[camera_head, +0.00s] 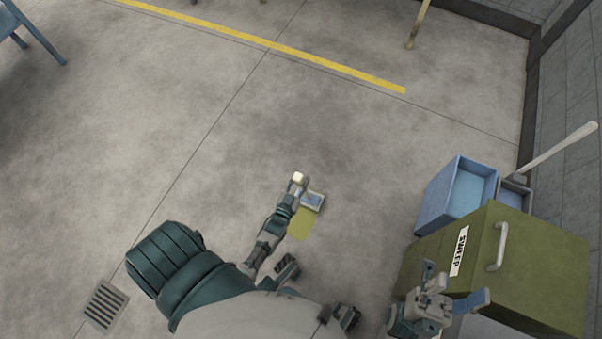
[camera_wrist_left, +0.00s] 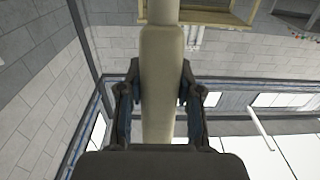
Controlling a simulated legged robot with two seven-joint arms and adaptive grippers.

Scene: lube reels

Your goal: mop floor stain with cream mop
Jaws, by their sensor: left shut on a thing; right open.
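My left gripper (camera_head: 296,190) is shut on the cream mop handle, whose end (camera_head: 299,177) points up at the head camera. In the left wrist view the cream handle (camera_wrist_left: 160,75) runs between the two fingers. A flat grey-blue mop head (camera_head: 313,200) shows just beyond the gripper. The yellow-green stain (camera_head: 303,223) lies on the floor directly below it in the picture, and the mop head appears to overlap its upper edge. Whether the head presses on the floor is hard to tell. My right gripper (camera_head: 435,298) is open and empty, in front of the green box.
The green box (camera_head: 540,250) with a label and handle stands at the right. Behind it are a blue bin (camera_head: 455,192) and a grey bucket (camera_head: 514,194) with a pale handle (camera_head: 565,150). A floor drain (camera_head: 104,305) is at lower left. Floor beyond the stain is clear.

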